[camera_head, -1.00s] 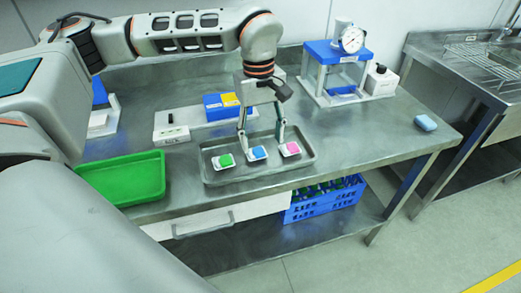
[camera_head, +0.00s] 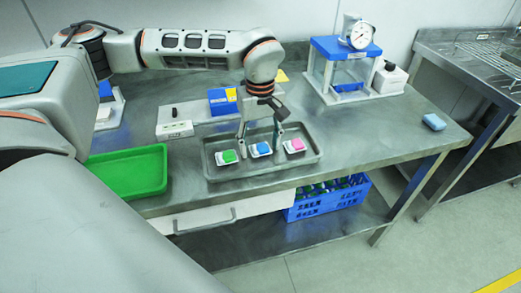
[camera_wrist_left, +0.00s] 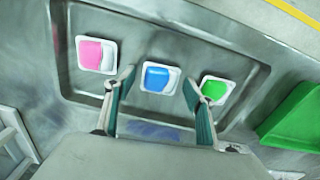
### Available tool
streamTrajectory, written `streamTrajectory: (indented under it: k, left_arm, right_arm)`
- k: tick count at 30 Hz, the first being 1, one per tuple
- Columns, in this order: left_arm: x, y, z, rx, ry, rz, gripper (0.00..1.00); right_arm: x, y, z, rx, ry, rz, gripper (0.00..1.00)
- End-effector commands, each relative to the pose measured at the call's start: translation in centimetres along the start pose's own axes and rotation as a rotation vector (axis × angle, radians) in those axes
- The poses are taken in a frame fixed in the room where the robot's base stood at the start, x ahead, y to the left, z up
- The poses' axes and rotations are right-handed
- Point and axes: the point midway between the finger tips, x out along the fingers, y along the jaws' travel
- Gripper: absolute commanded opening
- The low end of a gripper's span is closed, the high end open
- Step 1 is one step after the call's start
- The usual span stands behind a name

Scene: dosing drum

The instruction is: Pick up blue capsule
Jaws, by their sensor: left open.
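The blue capsule (camera_head: 263,148) lies in a small white holder in the middle of a grey metal tray (camera_head: 216,172). It also shows in the left wrist view (camera_wrist_left: 157,78). A green capsule (camera_head: 228,156) lies to its left and a pink capsule (camera_head: 297,145) to its right in the head view, each in its own white holder. My left gripper (camera_head: 259,143) is open and empty, pointing down over the tray. In the left wrist view its fingertips (camera_wrist_left: 158,82) are to either side of the blue capsule's holder. My right gripper is not in view.
A green tray (camera_head: 128,190) stands left of the metal tray. Behind are a white box (camera_head: 175,129) and a blue and yellow box (camera_head: 221,104). A press with a dial gauge (camera_head: 343,66) stands back right. A light blue block (camera_head: 434,122) lies near the table's right end.

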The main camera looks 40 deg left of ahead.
Motion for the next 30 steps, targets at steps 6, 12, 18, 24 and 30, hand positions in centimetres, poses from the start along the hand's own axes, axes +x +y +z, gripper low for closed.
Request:
streamTrajectory:
  k: [6,12,18,24,30]
  left_arm:
    - [-0.1,0.0,0.0,-0.001,0.001,0.001,0.28]
    - [-0.1,0.0,0.0,-0.001,0.001,0.001,0.22]
    - [-0.2,0.0,0.0,-0.001,0.001,0.001,0.22]
    - [-1.5,0.1,-0.1,-0.002,0.002,0.003,0.22]
    - [-5.0,0.1,-0.1,-0.001,0.004,0.006,0.22]
  right_arm:
    - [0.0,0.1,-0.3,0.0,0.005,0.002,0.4]
    - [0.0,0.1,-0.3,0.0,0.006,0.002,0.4]
    - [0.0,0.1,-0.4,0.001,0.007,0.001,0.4]
    - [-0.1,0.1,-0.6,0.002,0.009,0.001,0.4]
    - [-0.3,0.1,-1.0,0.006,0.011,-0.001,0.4]
